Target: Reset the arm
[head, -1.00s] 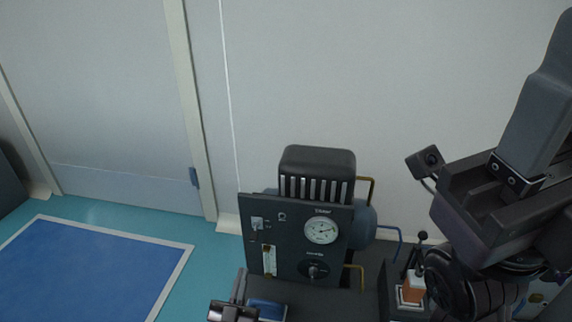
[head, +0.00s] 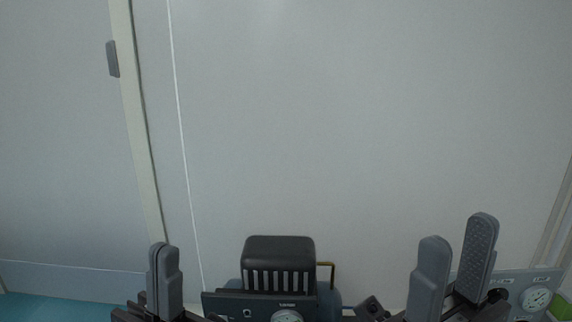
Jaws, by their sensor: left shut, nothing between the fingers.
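My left gripper (head: 161,250) is in the lower left of the head view, pointing up. Its grey fingers are together with nothing between them. My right gripper (head: 458,230) is in the lower right, also pointing up. Its two grey fingers stand apart with an empty gap between them. The lower parts of both arms are cut off by the bottom edge.
Between the grippers stands a machine with a black slotted cover (head: 280,252) and a dark panel (head: 230,302) with a gauge (head: 286,316). A grey panel with another gauge (head: 536,298) is at the right. A pale wall (head: 350,130) fills the back.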

